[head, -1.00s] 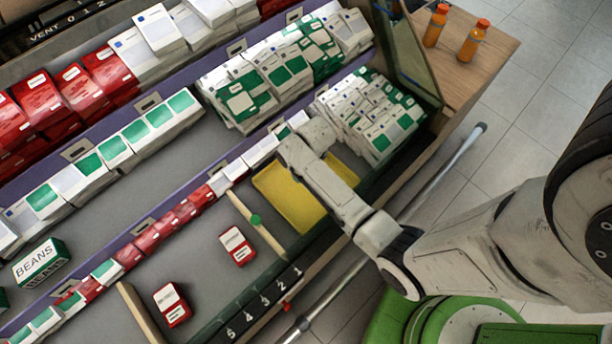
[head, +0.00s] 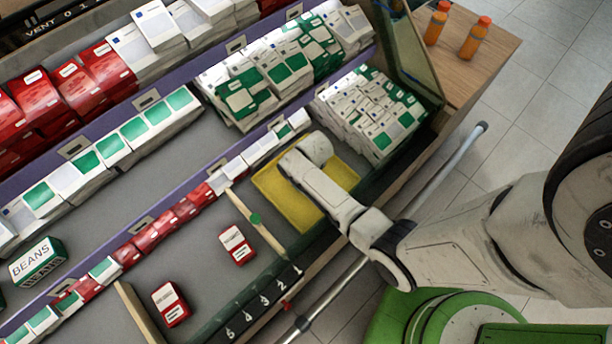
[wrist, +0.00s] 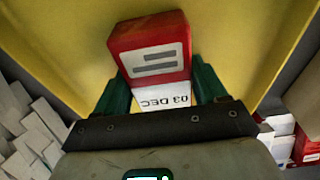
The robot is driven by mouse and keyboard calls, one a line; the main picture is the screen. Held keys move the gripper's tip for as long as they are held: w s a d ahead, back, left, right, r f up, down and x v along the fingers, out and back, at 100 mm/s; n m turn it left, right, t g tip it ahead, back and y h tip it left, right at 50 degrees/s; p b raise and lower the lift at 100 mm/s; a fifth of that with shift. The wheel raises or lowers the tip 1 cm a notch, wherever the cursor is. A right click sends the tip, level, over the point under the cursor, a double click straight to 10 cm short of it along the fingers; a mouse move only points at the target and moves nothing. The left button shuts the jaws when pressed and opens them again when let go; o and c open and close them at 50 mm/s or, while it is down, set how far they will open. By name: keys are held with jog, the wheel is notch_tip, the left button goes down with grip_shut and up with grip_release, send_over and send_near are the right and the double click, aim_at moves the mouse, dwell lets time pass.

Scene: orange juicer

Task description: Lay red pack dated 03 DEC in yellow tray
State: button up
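The red pack dated 03 DEC (wrist: 149,50), with a white label side, is between the dark green fingers of my gripper (wrist: 161,80) in the wrist view. The fingers press on both its sides, so my gripper is shut on it. The yellow tray (wrist: 50,40) fills the background behind the pack. In the head view the yellow tray (head: 278,198) lies under my wrist, which hides the pack and fingers. I cannot tell whether the pack touches the tray floor.
Two other red packs (head: 236,245) (head: 171,304) lie in the grey compartments left of the tray, beyond a wooden divider (head: 255,222). Stacked white and green packs (head: 370,115) stand right of the tray. Two orange bottles (head: 474,38) stand on the wooden top.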

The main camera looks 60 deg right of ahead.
jog(key=o, duration=0.4)
notch_tip(320, 180, up, 12)
jog(key=s+p, duration=0.2)
jog(key=s+a+r+n, duration=0.1)
jog(key=s+a+r, duration=0.2)
jog(key=s, duration=0.1)
jog(key=s+a+r, duration=0.4)
jog(key=s+a+r+n, duration=0.1)
jog(key=s+a+r, duration=0.2)
jog(key=s+a, duration=0.1)
jog(key=shift+a+r+n+g, duration=0.25)
jog(key=shift+n+g, duration=0.05)
jog(key=shift+g, duration=0.1)
